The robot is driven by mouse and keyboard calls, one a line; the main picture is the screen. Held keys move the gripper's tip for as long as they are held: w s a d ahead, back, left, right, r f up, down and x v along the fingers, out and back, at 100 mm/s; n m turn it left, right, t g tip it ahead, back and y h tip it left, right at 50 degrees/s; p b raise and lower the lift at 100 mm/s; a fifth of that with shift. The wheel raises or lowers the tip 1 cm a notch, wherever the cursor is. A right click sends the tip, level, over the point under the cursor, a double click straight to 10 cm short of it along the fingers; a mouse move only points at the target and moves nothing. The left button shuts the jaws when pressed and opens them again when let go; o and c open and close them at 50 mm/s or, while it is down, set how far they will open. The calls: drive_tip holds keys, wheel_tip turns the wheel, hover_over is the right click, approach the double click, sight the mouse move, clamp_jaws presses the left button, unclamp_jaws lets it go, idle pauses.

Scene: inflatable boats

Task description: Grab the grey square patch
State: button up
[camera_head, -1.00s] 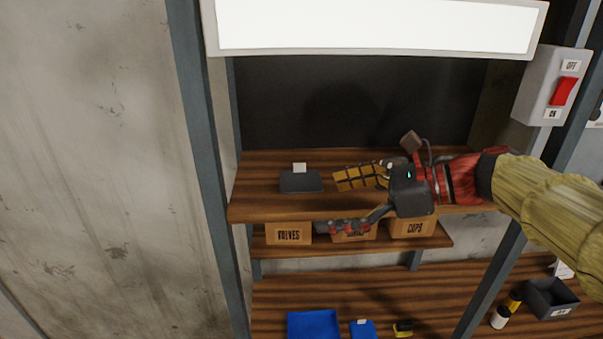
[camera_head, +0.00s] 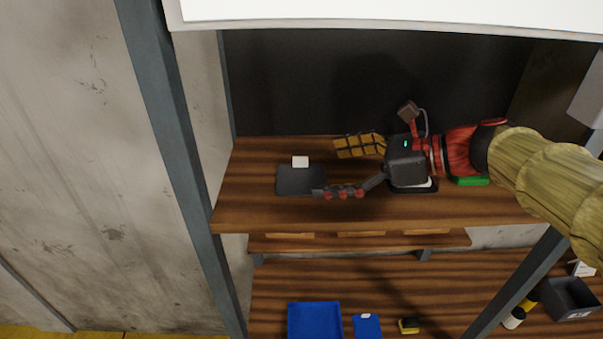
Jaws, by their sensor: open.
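A dark grey square patch (camera_head: 296,181) lies flat on the upper wooden shelf (camera_head: 246,207), left of my gripper. My gripper (camera_head: 337,168) is open and points left, with a yellow padded finger behind and a red-and-black finger in front. The front fingertip overlaps the patch's right edge in the picture; I cannot tell whether it touches. Nothing is between the fingers. Another dark flat item (camera_head: 428,189) lies partly hidden under my gripper's body.
A green item (camera_head: 470,181) lies on the shelf beneath my arm. A metal post (camera_head: 172,145) stands left of the shelf. Below are a blue tray (camera_head: 314,321), a smaller blue item (camera_head: 367,326) and a grey bin (camera_head: 569,298). A white lit panel (camera_head: 400,15) hangs above.

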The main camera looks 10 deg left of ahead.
sight(308, 180)
drive_tip(key=x, duration=0.1)
drive_tip(key=p+x, duration=0.1)
drive_tip(key=x, duration=0.3)
drive_tip(key=shift+w+f, duration=0.15)
drive_tip(key=shift+w, duration=0.15)
drive_tip(key=shift+d, duration=0.1)
